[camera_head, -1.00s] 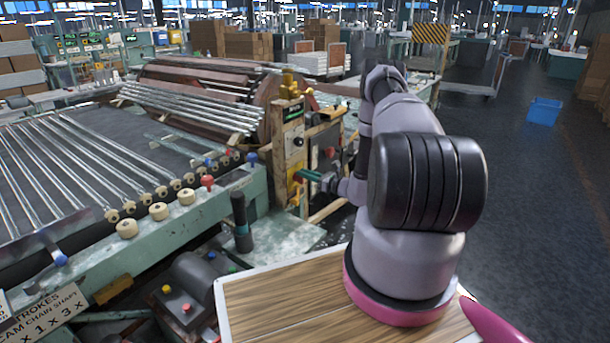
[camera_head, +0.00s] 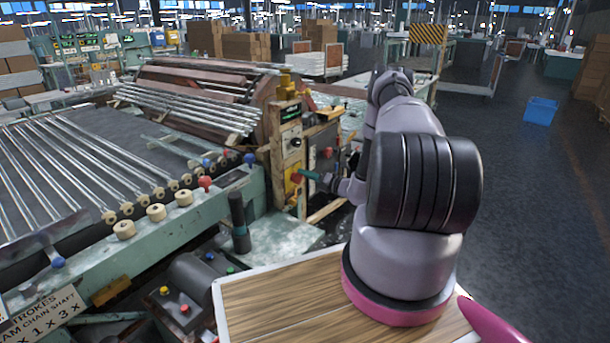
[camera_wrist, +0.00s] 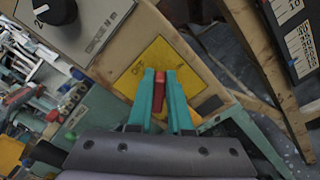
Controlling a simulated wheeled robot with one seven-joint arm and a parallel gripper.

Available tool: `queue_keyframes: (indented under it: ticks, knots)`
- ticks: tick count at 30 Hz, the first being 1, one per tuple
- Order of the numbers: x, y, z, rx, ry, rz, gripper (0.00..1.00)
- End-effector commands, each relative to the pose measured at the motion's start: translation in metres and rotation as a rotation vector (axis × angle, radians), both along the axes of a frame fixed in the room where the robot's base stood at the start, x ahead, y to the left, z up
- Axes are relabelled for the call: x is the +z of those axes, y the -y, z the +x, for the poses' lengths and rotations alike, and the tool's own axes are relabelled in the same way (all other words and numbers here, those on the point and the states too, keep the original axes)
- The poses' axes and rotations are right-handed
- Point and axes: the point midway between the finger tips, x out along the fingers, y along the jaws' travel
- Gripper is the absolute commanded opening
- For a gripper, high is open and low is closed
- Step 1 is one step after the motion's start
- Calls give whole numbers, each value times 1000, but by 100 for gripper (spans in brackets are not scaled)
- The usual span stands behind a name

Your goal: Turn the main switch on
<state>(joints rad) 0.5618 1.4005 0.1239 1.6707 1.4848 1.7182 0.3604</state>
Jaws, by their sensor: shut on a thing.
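The main switch is a red handle (camera_wrist: 160,91) on a yellow plate (camera_wrist: 185,62) in the wrist view. Lettering that looks like "OFF" shows on the plate near the handle. The teal fingers of my gripper (camera_wrist: 161,80) stand one on each side of the red handle and are shut on it. In the head view the red switch (camera_head: 296,177) and part of the yellow plate (camera_head: 289,187) show on the wooden-framed control post, with my gripper (camera_head: 308,175) reaching it from the right. The fingers partly hide the handle.
A black dial (camera_wrist: 55,10) sits on a grey panel beside the yellow plate. A black lever (camera_head: 239,222) stands nearer. Open floor lies right, with a blue bin (camera_head: 541,110).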

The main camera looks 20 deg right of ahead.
Motion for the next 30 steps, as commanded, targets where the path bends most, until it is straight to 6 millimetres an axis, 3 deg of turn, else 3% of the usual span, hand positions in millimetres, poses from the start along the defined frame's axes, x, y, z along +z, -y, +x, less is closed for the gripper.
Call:
queue_keyframes:
  ticks: [15,30]
  knots:
    - [-13,5,2,0,-259,385,0]
    - [-19,6,2,-1,-386,578,0]
